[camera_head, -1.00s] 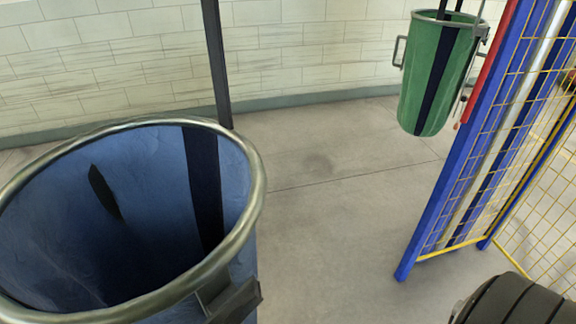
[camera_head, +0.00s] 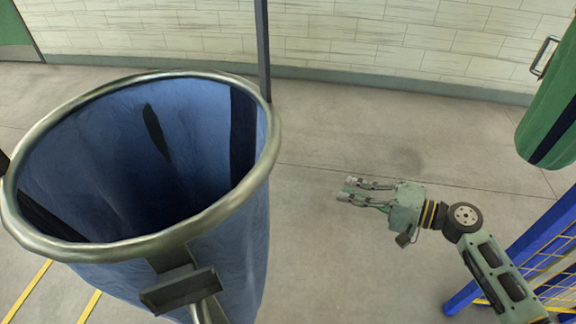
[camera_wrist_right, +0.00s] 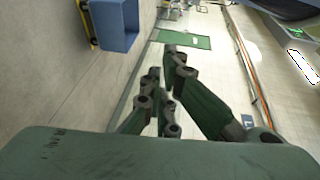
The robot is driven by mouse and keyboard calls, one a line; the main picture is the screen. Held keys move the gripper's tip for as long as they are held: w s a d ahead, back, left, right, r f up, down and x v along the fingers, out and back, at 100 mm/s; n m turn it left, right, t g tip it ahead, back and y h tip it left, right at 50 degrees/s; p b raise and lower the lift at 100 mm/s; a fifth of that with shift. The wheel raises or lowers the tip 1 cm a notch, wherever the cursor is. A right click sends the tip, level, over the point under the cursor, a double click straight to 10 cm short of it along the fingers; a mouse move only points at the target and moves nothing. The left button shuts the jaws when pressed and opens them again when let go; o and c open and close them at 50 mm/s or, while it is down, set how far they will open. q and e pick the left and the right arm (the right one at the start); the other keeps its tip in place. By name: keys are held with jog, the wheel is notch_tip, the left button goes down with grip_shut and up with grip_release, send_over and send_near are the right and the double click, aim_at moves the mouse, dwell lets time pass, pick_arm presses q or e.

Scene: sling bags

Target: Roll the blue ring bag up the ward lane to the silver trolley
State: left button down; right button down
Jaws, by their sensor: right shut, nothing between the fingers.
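The blue ring bag (camera_head: 235,240) fills the left of the head view. It is an open blue bag hanging from a thick metal ring, with dark straps and a dark patch inside. A dark bracket (camera_head: 180,288) sits on its near side below the ring. My right gripper (camera_head: 352,191) is shut and empty, to the right of the bag and apart from it, pointing left toward it. Its fingers also show in the right wrist view (camera_wrist_right: 166,62). My left gripper is not in view. I cannot make out the silver trolley.
A green bag (camera_head: 556,105) hangs at the right edge, above a blue post and yellow mesh panel (camera_head: 560,270). A pale block wall (camera_head: 400,40) runs along the back. Grey floor (camera_head: 350,135) is clear between bag and wall. Yellow floor lines (camera_head: 30,290) show lower left.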

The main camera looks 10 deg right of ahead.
notch_tip(320, 180, up, 9)
jog(key=s+a+n+g+y, duration=0.1)
jog(key=s+a+n+y, duration=0.1)
jog(key=s+a+y, duration=0.1)
jog(key=s+a+p+x, duration=0.1)
jog(key=s+p+x, duration=0.1)
jog(key=p+x, duration=0.5)
jog(key=w+a, duration=0.2)
jog(key=a, duration=0.3)
jog(key=shift+w+r+m, duration=0.2)
jog(key=shift+w+m, duration=0.05)
jog(key=shift+m, duration=0.05)
jog(key=shift+s+a+b, duration=0.15)
jog(key=shift+a+b, duration=0.15)
jog(key=shift+a, duration=0.25)
